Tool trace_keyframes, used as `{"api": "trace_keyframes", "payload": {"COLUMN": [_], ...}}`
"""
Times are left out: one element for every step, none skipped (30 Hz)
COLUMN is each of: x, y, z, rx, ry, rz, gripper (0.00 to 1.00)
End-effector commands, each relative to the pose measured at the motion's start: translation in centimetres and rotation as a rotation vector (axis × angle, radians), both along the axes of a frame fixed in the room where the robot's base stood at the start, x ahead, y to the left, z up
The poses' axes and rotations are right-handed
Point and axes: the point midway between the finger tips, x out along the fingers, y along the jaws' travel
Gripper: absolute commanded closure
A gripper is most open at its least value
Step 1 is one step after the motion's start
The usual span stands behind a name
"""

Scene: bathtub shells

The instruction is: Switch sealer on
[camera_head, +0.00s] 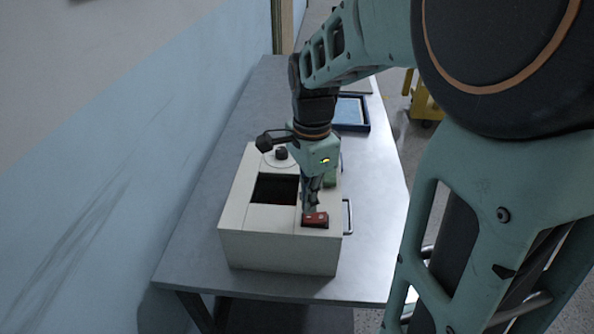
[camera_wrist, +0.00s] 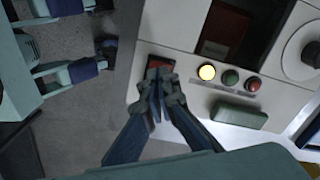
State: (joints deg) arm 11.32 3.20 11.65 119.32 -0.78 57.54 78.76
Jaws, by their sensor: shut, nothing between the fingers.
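The sealer (camera_head: 277,250) is a cream box on the grey table, with a dark square opening in its top. It also shows in the wrist view (camera_wrist: 185,30). A red rocker switch (camera_head: 315,220) sits at its near right top corner; in the wrist view the switch (camera_wrist: 160,62) is partly hidden by my fingertips. My gripper (camera_head: 312,207) points down at the switch, shut and empty, its tips at or just above it; contact cannot be told. A yellow lamp (camera_wrist: 207,72) is bright beside darker green (camera_wrist: 230,77) and red (camera_wrist: 253,84) round buttons.
A round dial (camera_head: 281,154) is on the sealer's far top, and a metal handle (camera_head: 348,216) is on its right side. A blue tray (camera_head: 352,113) lies farther back on the table (camera_head: 375,200). A blue wall (camera_head: 120,150) borders the left. The table right of the sealer is clear.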

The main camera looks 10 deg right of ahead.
Motion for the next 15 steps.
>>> {"api": "trace_keyframes", "payload": {"x": [0.0,0.0,0.0,0.0,0.0,0.0,0.0,0.0,0.0,0.0,0.0,0.0,0.0,0.0,0.0], "y": [0.0,0.0,0.0,0.0,0.0,0.0,0.0,0.0,0.0,0.0,0.0,0.0,0.1,0.1,0.1], "z": [0.8,1.1,1.4,1.6,1.9,2.2,2.4,2.7,3.0,3.2,3.5,3.8,4.0,4.2,4.6], "rx": [0.0,0.0,0.0,0.0,0.0,0.0,0.0,0.0,0.0,0.0,0.0,0.0,0.0,0.0,0.0], "ry": [-0.001,0.0,0.0,0.0,0.0,0.0,0.0,0.0,0.0,0.0,-0.001,-0.001,-0.001,-0.001,-0.001], "rz": [0.0,0.0,0.0,0.0,0.0,0.0,0.001,0.001,0.001,0.001,0.001,0.001,0.001,0.001,0.001], "gripper": [1.0,1.0,1.0,1.0,1.0,1.0,1.0,1.0,1.0,1.0,1.0,1.0,1.0,1.0,1.0]}}
